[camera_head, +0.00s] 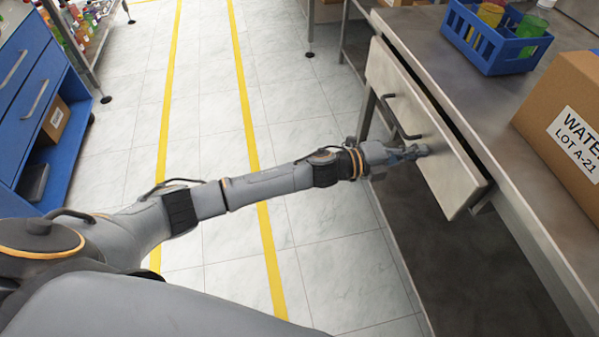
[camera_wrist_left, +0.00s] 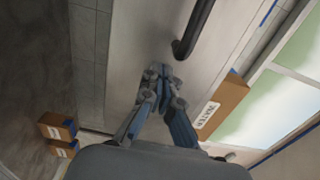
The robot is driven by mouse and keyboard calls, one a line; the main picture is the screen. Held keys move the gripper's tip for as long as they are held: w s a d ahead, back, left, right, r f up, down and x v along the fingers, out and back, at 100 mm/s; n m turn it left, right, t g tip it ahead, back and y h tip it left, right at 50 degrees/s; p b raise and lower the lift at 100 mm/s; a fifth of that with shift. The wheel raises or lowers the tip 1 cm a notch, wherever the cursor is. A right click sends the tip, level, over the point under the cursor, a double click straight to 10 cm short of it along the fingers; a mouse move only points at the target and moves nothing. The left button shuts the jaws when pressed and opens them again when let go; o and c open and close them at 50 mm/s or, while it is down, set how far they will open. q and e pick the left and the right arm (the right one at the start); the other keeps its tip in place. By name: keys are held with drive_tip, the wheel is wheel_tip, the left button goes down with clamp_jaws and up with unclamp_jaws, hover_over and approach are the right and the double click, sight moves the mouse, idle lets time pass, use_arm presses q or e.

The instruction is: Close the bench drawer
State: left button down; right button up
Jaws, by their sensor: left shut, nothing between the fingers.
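The bench drawer (camera_head: 437,150) has a pale front with a dark bar handle (camera_head: 400,118). It stands slightly out from the metal bench (camera_head: 470,110), with a dark gap showing along its top edge. My left gripper (camera_head: 420,150) is at the drawer front, on the near side of the handle. In the left wrist view my left gripper (camera_wrist_left: 162,75) has its fingers together and empty, against or very close to the drawer front (camera_wrist_left: 140,35). The handle (camera_wrist_left: 192,30) is beside the fingertips there, not held. Whether the fingertips touch the front is hard to tell. My right gripper is not in view.
A blue crate (camera_head: 485,60) with colored cups and a cardboard box (camera_head: 545,130) labelled WATER stand on the bench top. A blue cabinet (camera_head: 40,75) is at the far left. The tiled floor (camera_head: 200,110) with yellow lines is clear between them.

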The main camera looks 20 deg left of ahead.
sight(432, 147)
use_arm(q)
drive_tip(key=x, duration=0.4)
drive_tip(key=shift+b, duration=0.3)
drive_tip(key=shift+r, duration=0.15)
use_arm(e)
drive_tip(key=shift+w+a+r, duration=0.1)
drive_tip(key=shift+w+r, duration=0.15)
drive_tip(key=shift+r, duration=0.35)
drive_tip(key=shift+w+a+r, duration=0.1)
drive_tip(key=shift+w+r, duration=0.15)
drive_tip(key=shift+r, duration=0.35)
use_arm(q)
drive_tip(key=shift+r, duration=0.15)
